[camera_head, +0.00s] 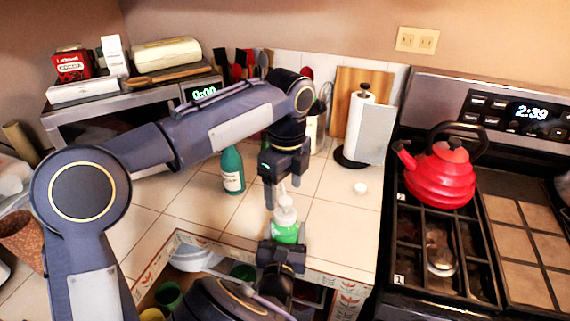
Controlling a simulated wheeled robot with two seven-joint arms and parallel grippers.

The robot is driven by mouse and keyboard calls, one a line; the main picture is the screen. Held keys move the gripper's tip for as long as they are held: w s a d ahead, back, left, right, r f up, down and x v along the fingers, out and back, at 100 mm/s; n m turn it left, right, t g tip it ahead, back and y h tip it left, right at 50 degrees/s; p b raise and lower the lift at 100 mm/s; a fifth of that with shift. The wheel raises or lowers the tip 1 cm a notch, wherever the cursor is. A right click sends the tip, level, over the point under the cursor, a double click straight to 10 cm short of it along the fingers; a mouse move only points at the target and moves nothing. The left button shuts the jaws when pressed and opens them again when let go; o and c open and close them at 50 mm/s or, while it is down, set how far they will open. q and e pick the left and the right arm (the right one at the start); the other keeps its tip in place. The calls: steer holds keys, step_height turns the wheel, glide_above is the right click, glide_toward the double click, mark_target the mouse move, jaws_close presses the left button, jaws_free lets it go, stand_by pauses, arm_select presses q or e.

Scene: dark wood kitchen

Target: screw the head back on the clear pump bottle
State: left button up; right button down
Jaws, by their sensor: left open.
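The clear pump bottle (285,233) holds green liquid and stands near the counter's front edge. Its white pump head (285,203) shows on top, with the thin nozzle end just below my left gripper; I cannot tell whether it is screwed on. My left gripper (284,190) comes down from above and is open, its fingers around or just beside the top of the pump head. My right gripper (281,252) is at the front of the bottle and hides its lower part. I cannot tell whether its fingers are closed on the bottle.
A teal bottle (232,170) stands left of the pump bottle. A small white object (360,188) lies to the right. A paper towel holder (372,135) and utensils stand behind. The stove with a red kettle (440,175) is at right. An open drawer (190,258) is below.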

mark_target(285, 199)
arm_select(q)
steer(key=n, duration=0.3)
steer(key=r+n, duration=0.1)
steer(key=n, duration=0.1)
steer(key=shift+n, duration=0.4)
steer(key=n, duration=0.3)
steer(key=shift+r, duration=0.2)
steer(key=n, duration=0.2)
steer(key=r+n, duration=0.1)
steer(key=n, duration=0.5)
steer(key=shift+r, duration=0.2)
steer(key=n, duration=0.2)
steer(key=shift+r+n, duration=0.25)
steer(key=shift+n, duration=0.05)
steer(key=n, duration=0.2)
steer(key=r+n, duration=0.1)
steer(key=n, duration=0.2)
steer(key=shift+d, duration=0.1)
steer(key=n, duration=0.3)
steer(key=r+n, duration=0.1)
steer(key=n, duration=0.2)
steer(key=shift+r, duration=0.2)
step_height(285, 199, down, 12)
steer(key=shift+f, duration=0.1)
